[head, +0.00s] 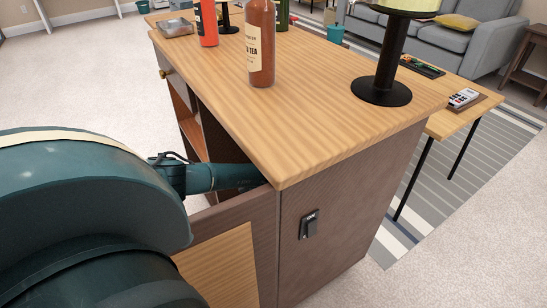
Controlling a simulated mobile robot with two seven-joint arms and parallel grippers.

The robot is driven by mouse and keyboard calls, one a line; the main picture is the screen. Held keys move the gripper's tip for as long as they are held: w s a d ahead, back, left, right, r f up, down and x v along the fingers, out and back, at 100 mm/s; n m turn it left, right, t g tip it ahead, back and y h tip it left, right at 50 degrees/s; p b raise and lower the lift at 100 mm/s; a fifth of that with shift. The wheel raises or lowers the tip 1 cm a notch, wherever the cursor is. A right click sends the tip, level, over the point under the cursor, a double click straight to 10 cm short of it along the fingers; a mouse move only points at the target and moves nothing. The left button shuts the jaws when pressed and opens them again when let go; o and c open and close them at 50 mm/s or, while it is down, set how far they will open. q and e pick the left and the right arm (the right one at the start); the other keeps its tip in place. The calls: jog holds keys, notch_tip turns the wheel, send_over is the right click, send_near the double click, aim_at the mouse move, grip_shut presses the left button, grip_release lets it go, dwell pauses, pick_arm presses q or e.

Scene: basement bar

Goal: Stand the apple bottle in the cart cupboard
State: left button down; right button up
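The cart (330,110) has a light wood top and brown sides. Its cupboard is on the left side, and a framed panel that looks like its open door (222,264) stands at the near corner. My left arm comes in from the left, and its thin far end passes under the top's edge into the cupboard area. My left gripper is hidden there, so I cannot see what it holds. No bottle in view can be read as the apple bottle; one may be hidden inside. My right gripper is out of view.
On the top stand a brown bottle labelled tea (261,45), a red bottle (207,22), a green bottle (282,14), a glass dish (175,28) and a black-based lamp (382,90). A low table (455,120) and grey sofa (445,40) are right. Carpet is clear left.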

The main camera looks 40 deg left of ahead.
pick_arm(q)
jog(key=shift+w+r, duration=0.1)
jog(key=c, duration=1.2)
grip_release()
jog(key=shift+f, duration=0.2)
jog(key=shift+c, duration=0.2)
notch_tip(320, 180, up, 7)
jog(key=p, duration=0.3)
jog(key=shift+f, duration=0.1)
jog(key=shift+r+p, duration=0.35)
jog(key=shift+r, duration=0.2)
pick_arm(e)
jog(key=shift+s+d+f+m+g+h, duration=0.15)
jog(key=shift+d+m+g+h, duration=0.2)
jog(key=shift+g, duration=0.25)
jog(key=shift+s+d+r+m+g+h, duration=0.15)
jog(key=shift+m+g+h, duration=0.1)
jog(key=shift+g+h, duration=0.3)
pick_arm(q)
jog(key=shift+s+f, duration=0.1)
jog(key=shift+s, duration=0.1)
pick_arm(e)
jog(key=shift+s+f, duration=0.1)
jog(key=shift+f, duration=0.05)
